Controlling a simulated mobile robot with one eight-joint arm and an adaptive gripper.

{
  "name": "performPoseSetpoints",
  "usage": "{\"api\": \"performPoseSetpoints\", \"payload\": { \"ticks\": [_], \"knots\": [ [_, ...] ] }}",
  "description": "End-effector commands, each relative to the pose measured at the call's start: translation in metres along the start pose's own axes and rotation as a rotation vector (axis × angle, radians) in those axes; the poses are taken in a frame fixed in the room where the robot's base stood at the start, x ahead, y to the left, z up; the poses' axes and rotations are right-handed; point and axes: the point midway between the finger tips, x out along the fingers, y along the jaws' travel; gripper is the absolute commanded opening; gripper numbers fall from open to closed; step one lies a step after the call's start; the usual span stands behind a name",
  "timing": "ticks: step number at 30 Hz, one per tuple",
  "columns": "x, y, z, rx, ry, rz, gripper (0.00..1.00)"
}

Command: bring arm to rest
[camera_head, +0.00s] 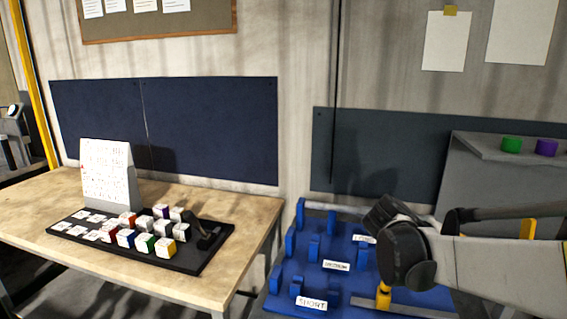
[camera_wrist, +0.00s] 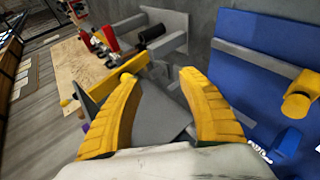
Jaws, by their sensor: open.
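My gripper (camera_wrist: 158,76) shows in the wrist view as two curved yellow fingers spread wide apart, with nothing held between them. A grey part and a yellow bar lie beyond the fingers; I cannot tell how far away they are. In the head view my arm reaches in from the right, its dark rounded joint in front of the blue rack (camera_head: 345,263). The gripper itself is not clearly made out in the head view. The blue rack also fills the right of the wrist view (camera_wrist: 240,75), beside the right finger.
A wooden table (camera_head: 45,205) at the left holds a black tray (camera_head: 205,262) of several coloured blocks and a white sign (camera_head: 107,172). A grey shelf (camera_head: 485,148) at the right carries a green cylinder (camera_head: 511,144) and a purple one (camera_head: 546,147). A gap separates table and rack.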

Motion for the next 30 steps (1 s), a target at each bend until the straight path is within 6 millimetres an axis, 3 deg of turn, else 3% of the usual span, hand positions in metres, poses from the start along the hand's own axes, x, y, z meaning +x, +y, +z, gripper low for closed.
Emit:
{"api": "performPoseSetpoints", "payload": {
  "ticks": [1, 9, 15, 21, 30],
  "knots": [
    [-0.011, -0.007, 0.016, 0.001, 0.031, -0.08, 0.48],
    [-0.081, -0.072, 0.089, 0.068, 0.214, -0.52, 0.48],
    [-0.131, -0.118, 0.133, 0.164, 0.331, -0.786, 0.48],
    [-0.157, -0.14, 0.152, 0.234, 0.391, -0.919, 0.48],
    [-0.161, -0.143, 0.154, 0.245, 0.399, -0.94, 0.48]
  ]
}}
